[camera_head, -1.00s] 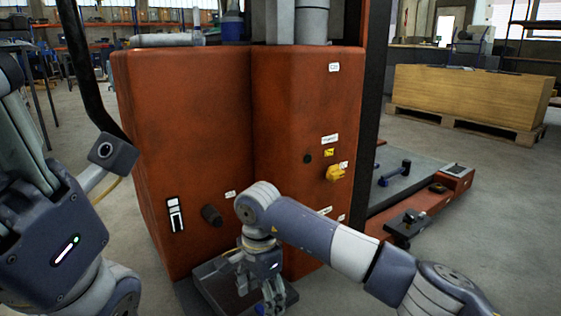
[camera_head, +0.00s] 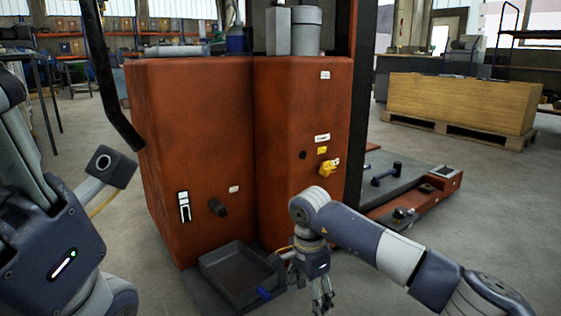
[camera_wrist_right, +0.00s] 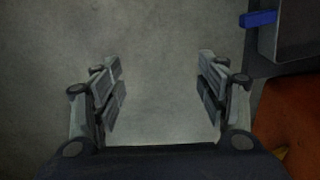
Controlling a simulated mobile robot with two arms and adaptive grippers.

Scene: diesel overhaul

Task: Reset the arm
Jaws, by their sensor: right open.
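My right arm (camera_head: 400,258) reaches in from the lower right of the head view, bent at the elbow, with its gripper (camera_head: 322,303) hanging down beside a dark grey tray. In the right wrist view the right gripper (camera_wrist_right: 160,95) has its fingers wide apart, with only bare floor between them. My left arm (camera_head: 60,235) fills the left side of the head view; its gripper does not show.
The dark tray (camera_head: 213,265) with a blue handle (camera_head: 264,293) sits at the foot of a red machine (camera_head: 200,140). A yellow knob (camera_head: 328,168) sticks out of the machine. A wooden crate (camera_head: 460,100) stands on a pallet at back right.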

